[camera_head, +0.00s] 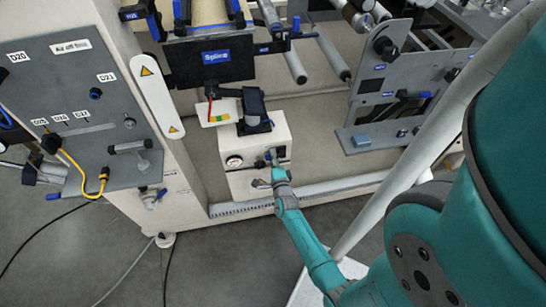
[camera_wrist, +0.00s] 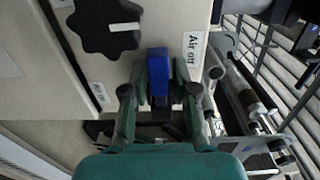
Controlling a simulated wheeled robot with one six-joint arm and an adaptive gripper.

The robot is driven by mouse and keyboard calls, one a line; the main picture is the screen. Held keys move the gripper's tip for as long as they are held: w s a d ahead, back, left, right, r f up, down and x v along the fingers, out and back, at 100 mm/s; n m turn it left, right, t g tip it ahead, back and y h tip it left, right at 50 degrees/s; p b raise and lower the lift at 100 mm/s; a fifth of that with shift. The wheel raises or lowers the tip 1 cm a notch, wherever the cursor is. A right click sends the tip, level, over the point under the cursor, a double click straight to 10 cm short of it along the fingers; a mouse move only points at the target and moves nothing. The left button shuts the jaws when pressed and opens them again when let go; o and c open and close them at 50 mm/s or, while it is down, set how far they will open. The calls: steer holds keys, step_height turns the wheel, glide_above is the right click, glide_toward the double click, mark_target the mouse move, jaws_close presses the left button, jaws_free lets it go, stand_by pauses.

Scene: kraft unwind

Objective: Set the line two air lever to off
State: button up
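A blue-handled lever (camera_wrist: 158,72) sits on the pale face of a machine in the wrist view, beside a white label (camera_wrist: 193,48) that starts with "Air"; the rest is hard to read. In the head view my gripper (camera_head: 279,175) is at the front of a white box (camera_head: 248,152) with a round gauge (camera_head: 234,161). The lever is too small there to make out its position clearly.
A black knob (camera_wrist: 107,25) with a white mark is left of the lever in the wrist view. A grey panel (camera_head: 85,110) with a yellow cable stands at the left. A black "Splice" plate (camera_head: 212,75) is above the box. Rollers (camera_head: 330,50) are at the upper right.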

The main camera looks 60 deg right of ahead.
steer(key=shift+o, duration=0.4)
steer(key=v, duration=1.2)
steer(key=s+a+r+n+t+y, duration=0.2)
steer(key=s+a+r+n+y, duration=0.15)
steer(key=a+n, duration=0.45)
steer(key=s+a+r+n+t+y, duration=0.25)
steer(key=s+a+r+n, duration=0.2)
steer(key=a, duration=0.65)
steer(key=s+a+r+n+y, duration=0.4)
steer(key=s+a+r+n, duration=0.1)
steer(key=r+n, duration=0.3)
steer(key=s+a+r+n+g+y, duration=0.1)
steer(key=s+a+r+n+y, duration=0.2)
steer(key=r, duration=0.6)
steer(key=s+a+n, duration=0.2)
steer(key=s+n, duration=0.1)
steer(key=n, duration=0.1)
steer(key=shift+s+r+n+y, duration=0.2)
steer(key=shift+r+n+y, duration=0.1)
steer(key=shift+n+y, duration=0.1)
